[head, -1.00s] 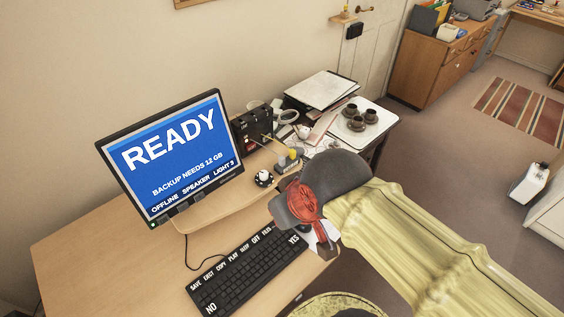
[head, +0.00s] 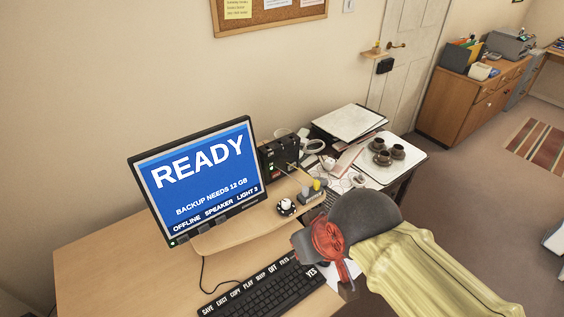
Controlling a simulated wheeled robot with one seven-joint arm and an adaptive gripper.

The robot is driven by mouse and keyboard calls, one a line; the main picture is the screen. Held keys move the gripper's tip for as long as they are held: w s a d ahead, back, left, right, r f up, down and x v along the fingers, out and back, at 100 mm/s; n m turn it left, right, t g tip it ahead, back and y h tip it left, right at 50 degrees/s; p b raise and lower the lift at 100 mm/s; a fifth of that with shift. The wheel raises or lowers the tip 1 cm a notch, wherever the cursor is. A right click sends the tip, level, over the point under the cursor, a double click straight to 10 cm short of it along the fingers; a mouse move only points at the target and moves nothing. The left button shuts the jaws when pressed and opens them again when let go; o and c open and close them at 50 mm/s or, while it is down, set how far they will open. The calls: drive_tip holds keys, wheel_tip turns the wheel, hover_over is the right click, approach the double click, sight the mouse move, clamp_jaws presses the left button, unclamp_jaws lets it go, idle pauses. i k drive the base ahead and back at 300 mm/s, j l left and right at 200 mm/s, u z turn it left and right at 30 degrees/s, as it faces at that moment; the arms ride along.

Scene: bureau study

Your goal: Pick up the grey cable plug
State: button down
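I cannot make out a grey cable plug for certain. A small grey stand with a yellow knob and a grey knob (head: 312,190) sits on the wooden riser, right of the monitor; it is too small to tell whether one of these is the plug.
The monitor (head: 203,178) reads READY. A black box (head: 279,157) with small lights stands beside it. A black and white knob (head: 287,206) is on the riser (head: 240,228). The keyboard (head: 262,291) lies in front. Brown cups stand on a white tray (head: 402,169) at the right.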

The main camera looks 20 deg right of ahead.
sight(305, 192)
drive_tip(key=k+l, duration=0.1)
drive_tip(key=l, duration=0.55)
drive_tip(key=k+l, duration=0.15)
drive_tip(key=l, duration=0.2)
drive_tip(key=i+l, duration=0.25)
drive_tip(key=l, duration=0.2)
drive_tip(key=i+l+z, duration=0.1)
drive_tip(key=i+l, duration=0.15)
drive_tip(key=l, duration=0.15)
drive_tip(key=i+l, duration=0.1)
drive_tip(key=i, duration=0.2)
